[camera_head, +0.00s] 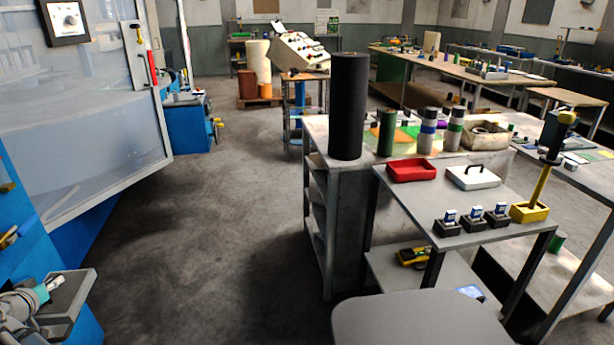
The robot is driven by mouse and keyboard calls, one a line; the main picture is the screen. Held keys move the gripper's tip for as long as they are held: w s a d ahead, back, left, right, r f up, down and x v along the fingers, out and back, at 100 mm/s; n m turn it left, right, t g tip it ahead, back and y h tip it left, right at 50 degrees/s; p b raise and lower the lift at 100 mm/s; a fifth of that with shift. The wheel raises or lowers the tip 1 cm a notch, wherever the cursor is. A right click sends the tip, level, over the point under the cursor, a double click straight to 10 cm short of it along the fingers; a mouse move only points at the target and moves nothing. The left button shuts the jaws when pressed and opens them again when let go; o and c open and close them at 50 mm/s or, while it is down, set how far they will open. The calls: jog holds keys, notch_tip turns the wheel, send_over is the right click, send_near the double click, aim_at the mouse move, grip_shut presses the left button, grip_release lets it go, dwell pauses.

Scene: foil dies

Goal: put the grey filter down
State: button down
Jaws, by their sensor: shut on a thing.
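My gripper is not in view, so what it holds does not show. I cannot pick out a grey filter for certain. Two grey cylinders, one with a blue band (427,131) and one with a green band (454,130), stand upright on the bench, but I cannot tell whether either is a filter.
A tall black cylinder (348,105) stands on the grey cabinet's near end. The nearer grey table (400,192) holds a red tray (411,170), a white tray (473,177), several small dark holders and a yellow box (529,212). Floor (215,220) is clear left of the cabinet.

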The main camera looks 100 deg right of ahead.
notch_tip(320, 180, up, 36)
jog(key=p, duration=3.5)
jog(key=shift+s, duration=0.1)
